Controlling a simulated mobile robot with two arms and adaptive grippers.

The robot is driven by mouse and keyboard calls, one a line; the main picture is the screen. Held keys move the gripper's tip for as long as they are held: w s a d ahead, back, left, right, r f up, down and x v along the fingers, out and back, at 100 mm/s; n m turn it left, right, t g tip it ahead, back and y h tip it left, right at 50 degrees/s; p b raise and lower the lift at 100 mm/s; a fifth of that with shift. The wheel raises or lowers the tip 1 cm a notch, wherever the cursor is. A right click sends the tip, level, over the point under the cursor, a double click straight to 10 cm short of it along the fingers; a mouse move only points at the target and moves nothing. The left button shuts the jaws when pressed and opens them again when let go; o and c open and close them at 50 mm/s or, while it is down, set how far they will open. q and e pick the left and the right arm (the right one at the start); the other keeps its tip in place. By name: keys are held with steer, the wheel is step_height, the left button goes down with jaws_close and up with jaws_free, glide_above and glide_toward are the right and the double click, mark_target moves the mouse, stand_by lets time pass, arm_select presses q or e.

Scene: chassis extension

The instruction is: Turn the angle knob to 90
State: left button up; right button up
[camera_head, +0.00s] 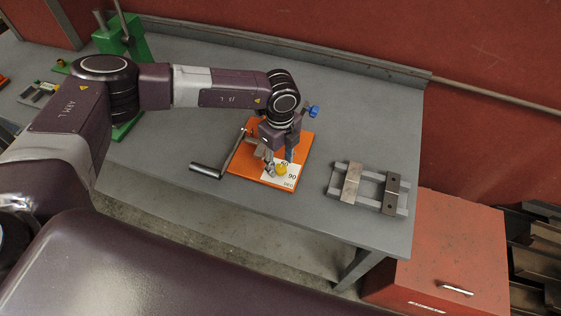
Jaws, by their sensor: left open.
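The plate sits on an orange base (243,160) on the grey workbench. My left gripper (277,166) is open, pointing down over the orange base, with its fingertips close around or just behind the knob. I cannot tell whether the fingers touch it. The gripper hides part of the scale and I cannot read the knob's pointer. My right gripper is not in view.
A crank handle (207,171) sticks out left of the orange base. A blue knob (314,111) stands behind my gripper. A metal frame with crossbars (351,182) lies to the right. A green lever press (137,47) stands at the back left. A red cabinet (450,250) stands beside the bench.

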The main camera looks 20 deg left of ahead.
arm_select(q)
steer(key=shift+f, duration=0.95)
steer(key=shift+c, duration=0.6)
steer(key=c, duration=1)
jaws_close()
